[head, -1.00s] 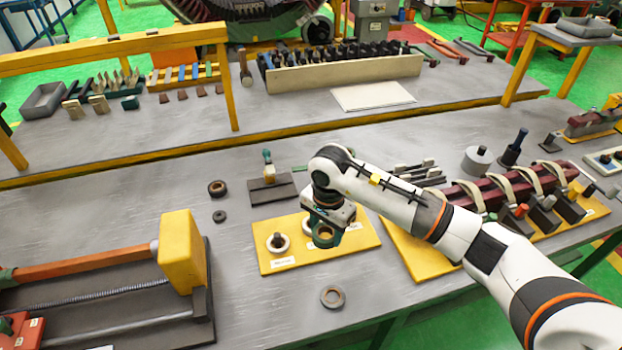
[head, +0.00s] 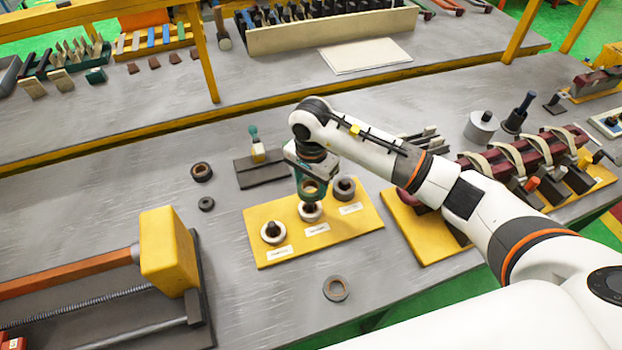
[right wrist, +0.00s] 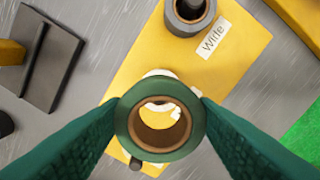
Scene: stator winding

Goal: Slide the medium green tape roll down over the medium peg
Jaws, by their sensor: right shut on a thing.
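My right gripper (right wrist: 160,128) is shut on the green tape roll (right wrist: 188,148), a short green ring with a brown inner core. In the head view the roll (head: 311,188) hangs just above the middle peg (head: 309,206) of the yellow board (head: 262,250). This peg has a white ring around its foot. Through the roll's hole in the right wrist view I see white and yellow below. I cannot tell whether hole and peg line up exactly. My left gripper is not in view.
The board's left peg (head: 271,230) stands in a white ring; a grey roll (head: 344,187) sits at its right position. A loose grey-brown ring (head: 336,288) lies in front, and dark rings (head: 201,171) lie to the left. A yellow-ended fixture (head: 168,250) stands at left.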

